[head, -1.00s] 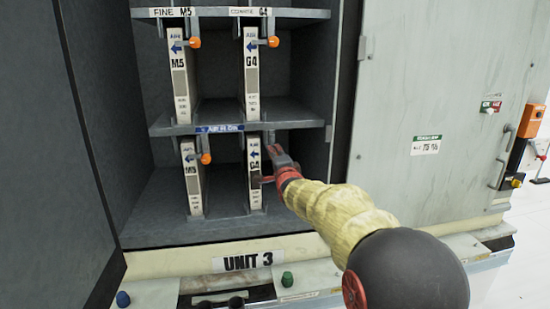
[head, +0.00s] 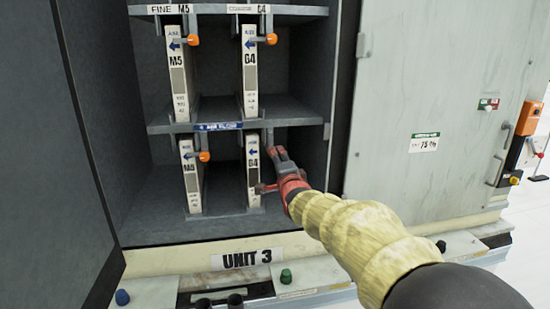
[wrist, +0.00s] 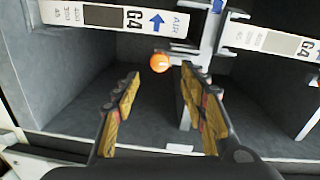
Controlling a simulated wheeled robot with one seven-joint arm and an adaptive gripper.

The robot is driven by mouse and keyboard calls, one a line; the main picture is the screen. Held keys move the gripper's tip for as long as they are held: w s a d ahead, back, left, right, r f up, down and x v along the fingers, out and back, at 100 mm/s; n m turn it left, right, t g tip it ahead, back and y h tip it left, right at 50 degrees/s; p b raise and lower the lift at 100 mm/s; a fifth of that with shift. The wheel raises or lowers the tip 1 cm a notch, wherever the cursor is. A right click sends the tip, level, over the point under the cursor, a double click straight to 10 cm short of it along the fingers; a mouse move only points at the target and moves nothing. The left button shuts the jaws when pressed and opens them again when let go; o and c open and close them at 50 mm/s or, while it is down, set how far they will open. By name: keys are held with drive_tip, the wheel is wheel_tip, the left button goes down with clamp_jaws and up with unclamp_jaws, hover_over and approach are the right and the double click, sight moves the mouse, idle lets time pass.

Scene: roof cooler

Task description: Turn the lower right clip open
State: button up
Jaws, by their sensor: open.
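The lower right clip hangs from the middle shelf beside the lower G4 filter (head: 252,165). In the head view my gripper (head: 269,171) covers its orange knob. In the wrist view the orange knob (wrist: 160,63) shows clearly, with the clip's grey metal bar (wrist: 187,50) running to the right from it. My gripper (wrist: 161,76) is open and empty there, its two fingers on either side of the line to the knob. The knob appears just beyond the fingertips, nearer the middle of the gap. I cannot tell whether either finger touches the clip.
The lower M5 filter (head: 191,175) with its orange-knobbed clip (head: 204,157) stands to the left. Upper filters, M5 (head: 178,85) and G4 (head: 249,75), have similar clips. The middle shelf (head: 220,112) is above my gripper. A grey door (head: 405,95) stands right.

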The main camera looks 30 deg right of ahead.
drive_tip(key=v, duration=0.5)
idle(0.5)
